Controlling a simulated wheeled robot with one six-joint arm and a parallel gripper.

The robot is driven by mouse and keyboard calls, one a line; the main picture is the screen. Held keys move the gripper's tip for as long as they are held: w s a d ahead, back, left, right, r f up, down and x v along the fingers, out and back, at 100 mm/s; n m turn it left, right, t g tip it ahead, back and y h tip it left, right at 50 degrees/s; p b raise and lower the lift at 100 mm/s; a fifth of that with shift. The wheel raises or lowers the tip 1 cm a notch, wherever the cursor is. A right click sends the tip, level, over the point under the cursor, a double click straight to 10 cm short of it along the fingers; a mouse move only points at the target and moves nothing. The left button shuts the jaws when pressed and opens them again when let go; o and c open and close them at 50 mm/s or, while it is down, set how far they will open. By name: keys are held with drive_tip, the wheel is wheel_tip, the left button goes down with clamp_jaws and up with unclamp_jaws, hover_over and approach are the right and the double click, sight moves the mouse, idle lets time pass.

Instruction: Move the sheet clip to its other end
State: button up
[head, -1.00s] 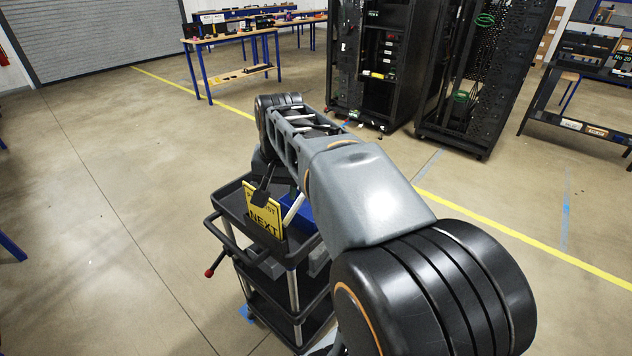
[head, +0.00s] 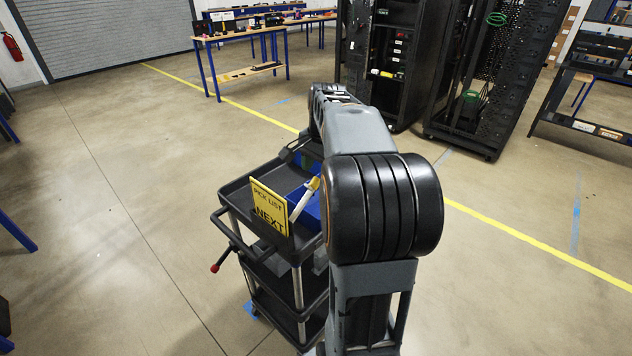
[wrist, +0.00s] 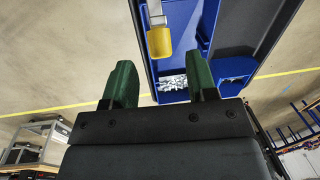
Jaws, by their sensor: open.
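The yellow sheet (head: 270,208), printed with "PICK LIST" and larger black lettering below, stands tilted at the cart's near side in the head view. I cannot pick out its clip for certain; a small dark patch shows near the sheet's lower left. The sheet is not clearly visible in the wrist view. My gripper (wrist: 160,68) is open and empty in the wrist view, its two green fingers apart over the cart's blue tray (wrist: 182,55). In the head view my arm hides most of the gripper, beyond the sheet.
A white object with a yellow end (head: 305,198) leans beside the sheet; its yellow end (wrist: 159,42) shows near my fingers. Small silver parts (wrist: 172,84) lie in the blue tray. The black cart (head: 240,190) has a raised rim.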

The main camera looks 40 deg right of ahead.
sight(316, 178)
drive_tip(key=shift+w+a+f, duration=0.1)
drive_tip(key=shift+w+f, duration=0.05)
drive_tip(key=shift+f, duration=0.95)
drive_tip(key=shift+w+f, duration=0.1)
drive_tip(key=shift+f, duration=1)
clamp_jaws()
